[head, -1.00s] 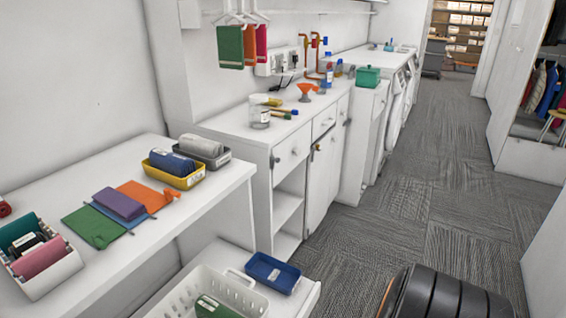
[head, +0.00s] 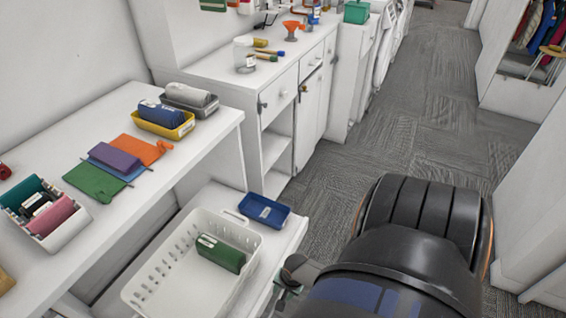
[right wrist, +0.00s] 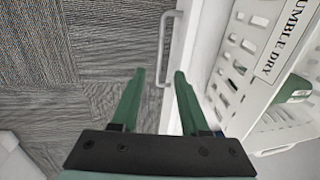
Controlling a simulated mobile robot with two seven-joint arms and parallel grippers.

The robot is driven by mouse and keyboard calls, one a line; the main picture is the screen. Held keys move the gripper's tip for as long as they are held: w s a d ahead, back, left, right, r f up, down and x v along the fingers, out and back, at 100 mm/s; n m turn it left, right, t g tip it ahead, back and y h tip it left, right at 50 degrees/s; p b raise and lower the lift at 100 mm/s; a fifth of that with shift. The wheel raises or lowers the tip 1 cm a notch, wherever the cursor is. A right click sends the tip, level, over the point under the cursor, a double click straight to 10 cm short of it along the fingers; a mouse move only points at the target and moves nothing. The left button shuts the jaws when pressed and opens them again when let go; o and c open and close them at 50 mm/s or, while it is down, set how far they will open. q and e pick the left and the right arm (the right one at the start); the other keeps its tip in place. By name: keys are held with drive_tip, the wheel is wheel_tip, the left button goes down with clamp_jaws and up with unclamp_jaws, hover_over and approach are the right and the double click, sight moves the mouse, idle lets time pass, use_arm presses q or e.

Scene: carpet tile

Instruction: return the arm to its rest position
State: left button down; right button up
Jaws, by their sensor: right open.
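My right arm's dark, thick links (head: 400,250) fill the lower right of the head view. My right gripper (head: 285,295) is partly hidden behind them, just right of the white basket. Beyond the fingers are grey carpet and a white handle (right wrist: 168,48). The white basket (right wrist: 238,88), with a label ending in "UMBLE DRY", is to their right. My left gripper is not in view.
The perforated basket (head: 160,283) holds a green rolled cloth (head: 220,253) on a low white surface, with a blue tray (head: 264,210) behind it. A white table (head: 55,265) bears folded cloths and trays. White cabinets line the left. The carpet aisle (head: 400,140) is clear.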

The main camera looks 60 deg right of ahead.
drive_tip(key=shift+r, duration=0.15)
idle(0.5)
drive_tip(key=w+a+r+n+t+y, duration=0.2)
drive_tip(key=a+r+n+t, duration=0.5)
drive_tip(key=a+r+n, duration=0.9)
drive_tip(key=a+n, duration=0.3)
drive_tip(key=shift+w+r, duration=0.25)
drive_tip(key=shift+w, duration=0.05)
